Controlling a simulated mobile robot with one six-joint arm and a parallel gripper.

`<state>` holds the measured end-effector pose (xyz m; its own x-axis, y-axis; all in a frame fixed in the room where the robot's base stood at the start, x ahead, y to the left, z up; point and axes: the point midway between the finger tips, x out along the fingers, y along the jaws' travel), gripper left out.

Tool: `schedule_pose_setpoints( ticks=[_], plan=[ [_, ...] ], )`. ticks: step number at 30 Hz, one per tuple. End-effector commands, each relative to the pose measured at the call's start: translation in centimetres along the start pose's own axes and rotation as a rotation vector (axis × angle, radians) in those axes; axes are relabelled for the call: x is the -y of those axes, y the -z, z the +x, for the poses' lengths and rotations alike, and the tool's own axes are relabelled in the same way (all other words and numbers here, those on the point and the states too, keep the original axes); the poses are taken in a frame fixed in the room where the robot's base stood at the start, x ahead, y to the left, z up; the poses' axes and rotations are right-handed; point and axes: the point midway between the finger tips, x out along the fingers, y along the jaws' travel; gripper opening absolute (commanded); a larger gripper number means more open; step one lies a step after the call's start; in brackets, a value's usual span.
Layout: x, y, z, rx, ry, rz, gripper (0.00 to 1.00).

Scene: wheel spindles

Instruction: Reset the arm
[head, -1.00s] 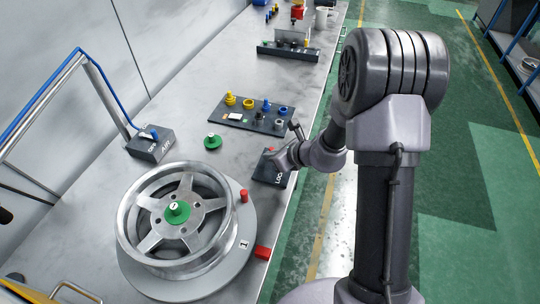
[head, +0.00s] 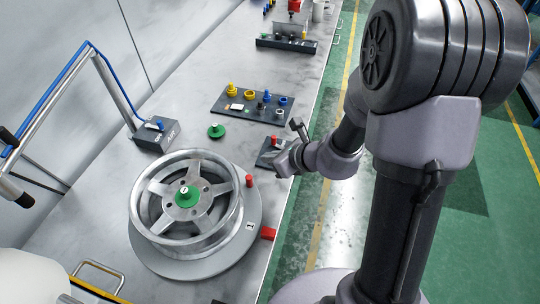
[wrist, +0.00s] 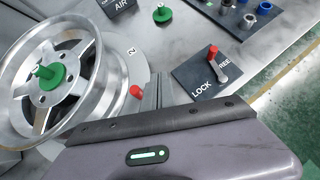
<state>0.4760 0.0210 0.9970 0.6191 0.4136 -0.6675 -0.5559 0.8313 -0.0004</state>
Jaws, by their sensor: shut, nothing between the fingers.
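My gripper (head: 286,160) is shut and empty at the bench's right edge, over or beside the lock box (head: 266,162). In the wrist view my gripper's fingers (wrist: 159,88) are together, between the wheel and the lock box (wrist: 203,82). The box is dark, marked LOCK and FREE, with a red-knobbed lever (wrist: 214,55). The lever appears clear of the fingers. The silver wheel (head: 158,228) lies on a round grey plate (head: 240,238), with a green knobbed piece (head: 187,196) at its hub.
A second green piece (head: 216,131) lies behind the wheel. A dark tray (head: 225,103) holds yellow, blue and grey parts. The AIR box (head: 157,135) stands at left. Red pieces (head: 268,233) sit by the plate. Open green floor lies right of the bench.

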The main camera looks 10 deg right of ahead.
Motion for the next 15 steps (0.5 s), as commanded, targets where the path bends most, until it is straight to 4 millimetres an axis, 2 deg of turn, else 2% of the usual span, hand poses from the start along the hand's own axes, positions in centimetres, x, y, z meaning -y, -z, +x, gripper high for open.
schedule_pose_setpoints(
  ticks=[6,8,9,11,13,15],
  plan=[
    [0.0,0.0,0.0,0.000,0.000,-0.002,0.00],
    [-0.4,-0.6,-0.3,0.008,-0.010,-0.036,0.00],
    [-1.1,-1.6,-0.8,0.021,-0.029,-0.098,0.00],
    [-3.3,-3.8,-2.5,0.051,-0.077,-0.272,0.00],
    [-7.5,-6.3,-5.8,0.084,-0.156,-0.596,0.00],
    [-11.8,-6.8,-9.7,0.084,-0.229,-0.977,0.00]
  ],
)
